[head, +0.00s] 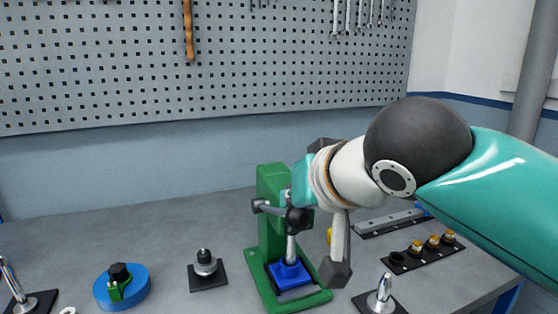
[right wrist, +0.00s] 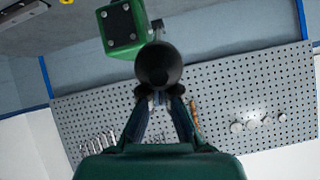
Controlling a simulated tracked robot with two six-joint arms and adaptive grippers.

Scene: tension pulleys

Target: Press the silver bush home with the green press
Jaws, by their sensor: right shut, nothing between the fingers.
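The green press (head: 268,225) stands on the bench, with a silver ram (head: 291,250) pointing down at a blue block (head: 289,272) on its base. I cannot make out the silver bush; the ram's lower end meets the block's top, and whether a bush is there is hidden. A black ball knob (head: 297,221) is in front of the press head. My right gripper (head: 299,200) is by the press head. In the right wrist view, its shut fingers (right wrist: 160,98) are partly covered by a round black knob (right wrist: 158,66), with the green press head (right wrist: 122,27) beyond.
A black rack (head: 425,256) with several brass-coloured parts is right of the press. A silver post (head: 383,289) stands in front of it. A black plate with a dark knobbed part (head: 205,266) and a blue round fixture (head: 122,288) are to the left. Bare bench lies behind them.

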